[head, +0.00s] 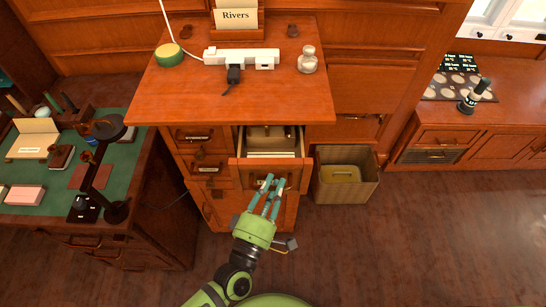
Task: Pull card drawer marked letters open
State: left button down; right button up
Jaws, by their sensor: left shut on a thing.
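A wooden card drawer (240,174) stands pulled out of the cabinet (230,92), and pale cards show inside it. My green left gripper (269,184) is at the front of this drawer, with its teal fingers shut on the drawer's handle. The fingers cover most of the handle and any label there, so I cannot read the marking. Other drawers (194,136) with small labels and handles sit at the left in the same cabinet and look shut; their labels are too small to read. My right gripper is not in view.
On the cabinet top are a power strip (242,57), a glass bottle (308,60) and a "Rivers" card holder (236,17). A wooden bin (345,195) stands close to the right of the drawer. A desk with a lamp (105,130) stands left. The floor at right is clear.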

pick_arm(q)
jog(key=s, duration=1.1)
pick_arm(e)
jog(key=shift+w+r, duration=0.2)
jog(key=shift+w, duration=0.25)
pick_arm(q)
jog(key=c, duration=1.1)
grip_release()
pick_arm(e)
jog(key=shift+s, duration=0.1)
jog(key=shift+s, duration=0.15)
pick_arm(q)
jog(key=v, duration=1.2)
jog(key=shift+f, duration=0.1)
